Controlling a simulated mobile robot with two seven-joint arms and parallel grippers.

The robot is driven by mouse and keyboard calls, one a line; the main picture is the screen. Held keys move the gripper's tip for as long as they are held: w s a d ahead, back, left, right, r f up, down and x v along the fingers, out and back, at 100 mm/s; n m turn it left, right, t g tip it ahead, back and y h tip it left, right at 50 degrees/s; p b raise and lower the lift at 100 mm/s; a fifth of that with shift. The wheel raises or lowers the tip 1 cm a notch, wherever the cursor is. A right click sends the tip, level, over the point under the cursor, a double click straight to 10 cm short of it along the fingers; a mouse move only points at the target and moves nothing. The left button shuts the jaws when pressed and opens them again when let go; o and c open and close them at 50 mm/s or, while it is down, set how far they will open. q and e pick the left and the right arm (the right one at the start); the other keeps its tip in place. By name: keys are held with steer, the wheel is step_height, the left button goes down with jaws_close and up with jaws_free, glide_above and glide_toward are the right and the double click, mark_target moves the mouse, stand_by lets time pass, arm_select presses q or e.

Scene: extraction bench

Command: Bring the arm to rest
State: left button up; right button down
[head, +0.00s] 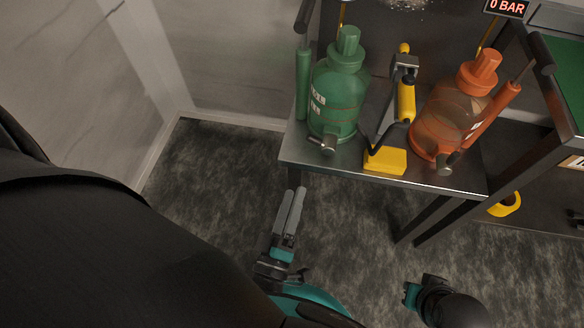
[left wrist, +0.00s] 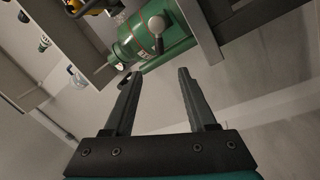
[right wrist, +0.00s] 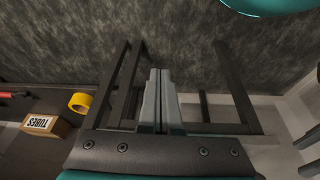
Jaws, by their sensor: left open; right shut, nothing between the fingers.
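My left gripper (head: 290,208) is in front of and below the bench's front edge in the head view, empty. Its fingers stand apart in the left wrist view (left wrist: 160,85), with a green bottle beyond them. My right arm shows low on the right in the head view, but its fingertips are hidden there. In the right wrist view my right gripper (right wrist: 160,75) has its fingers together with nothing between them.
The metal bench (head: 300,158) carries a green bottle (head: 338,95), an orange bottle (head: 447,120) and a yellow-based stand (head: 385,160). A yellow tape roll (head: 506,204) and a box marked TUBES (right wrist: 44,124) lie on a lower shelf. Carpet in front is clear.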

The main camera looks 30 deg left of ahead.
stand_by(0.6)
arm_select(q)
steer(key=s+f+m+g+h+p, duration=0.25)
steer(key=f+m+g, duration=0.2)
steer(key=f, duration=0.25)
steer(key=s+f+m+g+h+p, duration=0.1)
steer(key=f+m+g+h+p, duration=0.25)
steer(key=f+m, duration=0.25)
arm_select(e)
steer(key=s+d+f, duration=0.3)
steer(key=s+f, duration=0.1)
steer(key=f, duration=0.7)
arm_select(q)
steer(key=s+a+f+m+g+y+p, duration=0.1)
steer(key=s+a+f+m+g+p, duration=0.1)
steer(key=s, duration=0.5)
steer(key=s+a+f+m+g+y+p, duration=0.2)
steer(key=s+a+f+m+g+p, duration=0.1)
steer(key=s+a+g, duration=0.4)
steer(key=shift+s+a+f+m, duration=0.2)
steer(key=shift+a+f+m, duration=0.1)
steer(key=shift+f+m, duration=0.3)
arm_select(e)
steer(key=s+d+f+g+h, duration=0.1)
steer(key=s+d+f, duration=0.3)
steer(key=s, duration=0.5)
steer(key=shift+s+d, duration=0.4)
steer(key=shift+d, duration=0.1)
